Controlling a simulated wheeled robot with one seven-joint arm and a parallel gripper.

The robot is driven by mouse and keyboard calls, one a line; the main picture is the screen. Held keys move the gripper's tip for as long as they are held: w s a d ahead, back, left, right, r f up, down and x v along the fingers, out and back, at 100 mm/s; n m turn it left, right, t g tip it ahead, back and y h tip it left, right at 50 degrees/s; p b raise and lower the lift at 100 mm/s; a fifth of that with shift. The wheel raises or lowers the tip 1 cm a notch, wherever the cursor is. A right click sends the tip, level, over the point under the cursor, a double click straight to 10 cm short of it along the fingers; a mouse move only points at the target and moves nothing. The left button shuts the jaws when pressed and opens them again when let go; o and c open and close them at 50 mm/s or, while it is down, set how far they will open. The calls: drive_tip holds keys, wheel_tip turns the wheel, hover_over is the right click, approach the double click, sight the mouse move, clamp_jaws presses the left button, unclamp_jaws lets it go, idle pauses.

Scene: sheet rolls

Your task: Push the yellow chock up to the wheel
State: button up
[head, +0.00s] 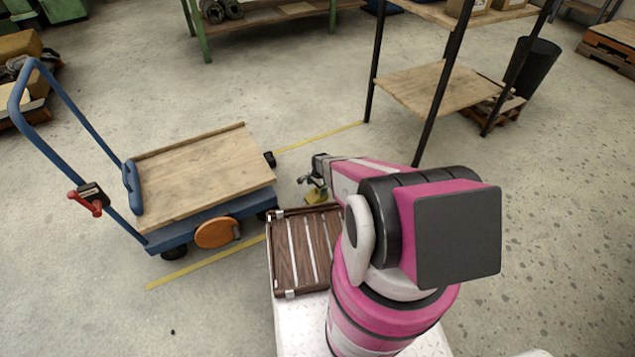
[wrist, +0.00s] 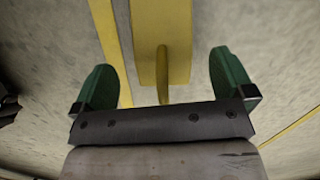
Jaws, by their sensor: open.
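The yellow chock (head: 316,196) lies on the floor to the right of the blue cart, just beyond the slatted brown crate. In the wrist view the chock (wrist: 148,38) is a yellow block with a thin yellow bar pointing toward my palm. My gripper (wrist: 162,62) is open, its green fingers on either side of that bar, with gaps on both sides. In the head view my gripper (head: 310,182) is at the chock, partly covering it. The cart's dark wheel (head: 269,159) stands left of the chock, with floor between them. Whether my gripper touches the chock is unclear.
The cart (head: 205,172) has a wooden deck and an orange disc (head: 217,232) on its near side. The slatted crate (head: 289,240) is close below my arm. A yellow floor line (head: 318,137) runs past the wheel. A shelf rack (head: 437,87) stands behind right.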

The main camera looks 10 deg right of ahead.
sight(316, 193)
drive_tip(key=shift+a+f, duration=0.15)
drive_tip(key=shift+f, duration=1.3)
